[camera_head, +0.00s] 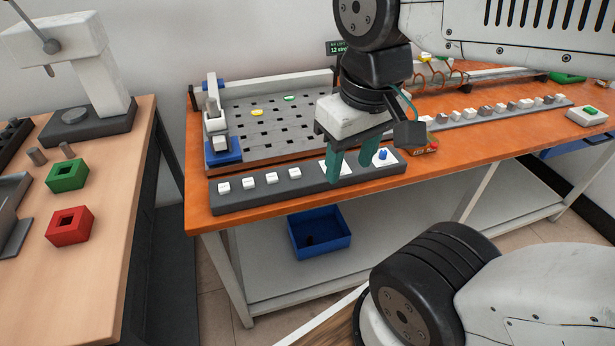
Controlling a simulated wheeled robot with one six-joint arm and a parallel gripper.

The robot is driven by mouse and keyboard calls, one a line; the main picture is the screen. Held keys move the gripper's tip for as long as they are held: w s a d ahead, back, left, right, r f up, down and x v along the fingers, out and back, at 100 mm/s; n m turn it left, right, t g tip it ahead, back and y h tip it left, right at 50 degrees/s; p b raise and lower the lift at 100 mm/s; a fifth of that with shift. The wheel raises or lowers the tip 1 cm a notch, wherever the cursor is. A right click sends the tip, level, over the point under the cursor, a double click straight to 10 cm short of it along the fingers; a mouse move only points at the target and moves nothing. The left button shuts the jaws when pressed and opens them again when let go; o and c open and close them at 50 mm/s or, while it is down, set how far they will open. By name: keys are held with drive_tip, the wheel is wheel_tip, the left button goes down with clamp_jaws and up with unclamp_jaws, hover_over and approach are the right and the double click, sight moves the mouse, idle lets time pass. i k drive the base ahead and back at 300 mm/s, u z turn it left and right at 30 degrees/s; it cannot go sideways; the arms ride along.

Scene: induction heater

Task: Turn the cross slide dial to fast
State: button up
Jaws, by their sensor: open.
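A dark grey control strip (300,189) lies along the front edge of the orange bench. At its right end a blue dial (383,154) sits on a white plate. A second white plate (344,167) is just left of it, partly hidden by a finger, so any knob there is hidden. The labels are too small to read, so I cannot tell which is the cross slide dial or its setting. My gripper (352,168) points down over this end, its green fingers apart and empty. The right finger is just left of the blue dial; contact cannot be told.
Several white switches (248,182) line the strip's left part. A perforated plate (270,123) with a low rail is behind. A blue bin (319,233) is on the lower shelf. A wooden table (95,262) stands left.

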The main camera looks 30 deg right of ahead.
sight(383, 152)
drive_tip(key=z, duration=0.95)
